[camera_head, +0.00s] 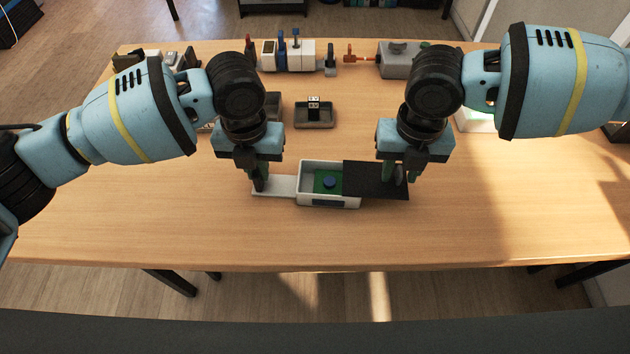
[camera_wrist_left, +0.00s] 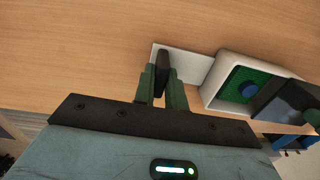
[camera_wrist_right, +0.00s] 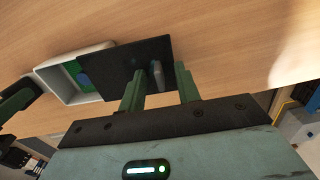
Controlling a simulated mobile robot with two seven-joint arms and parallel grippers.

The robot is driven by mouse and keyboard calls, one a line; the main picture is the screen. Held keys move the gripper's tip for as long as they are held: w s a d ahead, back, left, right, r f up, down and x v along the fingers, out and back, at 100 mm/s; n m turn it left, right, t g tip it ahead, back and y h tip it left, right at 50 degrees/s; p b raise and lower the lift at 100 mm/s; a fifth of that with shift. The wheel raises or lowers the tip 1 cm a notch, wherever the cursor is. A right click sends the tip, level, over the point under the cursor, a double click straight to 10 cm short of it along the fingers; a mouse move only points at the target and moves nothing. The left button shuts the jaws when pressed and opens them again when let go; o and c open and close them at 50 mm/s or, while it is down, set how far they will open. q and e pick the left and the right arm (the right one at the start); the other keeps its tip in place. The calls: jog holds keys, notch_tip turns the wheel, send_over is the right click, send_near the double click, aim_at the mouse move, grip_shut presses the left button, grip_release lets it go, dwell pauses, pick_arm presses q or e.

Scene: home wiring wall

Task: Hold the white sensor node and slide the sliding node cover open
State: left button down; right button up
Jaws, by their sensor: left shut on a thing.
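The white sensor node (camera_head: 304,190) is an open-topped box on the table, with a green board and a blue round part (camera_head: 329,181) showing inside. A flat white plate (camera_head: 276,187) extends from its left side and carries an upright dark tab (camera_wrist_left: 162,66). My left gripper (camera_head: 259,181) is shut on this tab. The black sliding node cover (camera_head: 372,177) lies over the box's right end and sticks out well past it. My right gripper (camera_head: 399,174) is open, its fingers apart on either side of the cover's upright grey tab (camera_wrist_right: 156,74).
A small dark tray (camera_head: 314,121) with a white part stands behind the node. White and grey modules (camera_head: 300,54), an orange piece (camera_head: 352,54) and a grey box (camera_head: 402,60) line the table's back.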

notch_tip(320, 180, up, 12)
dwell(0.6)
pick_arm(q)
jog(key=c, duration=1.4)
grip_release()
jog(key=shift+o, duration=0.2)
jog(key=shift+r, duration=0.1)
notch_tip(320, 180, up, 12)
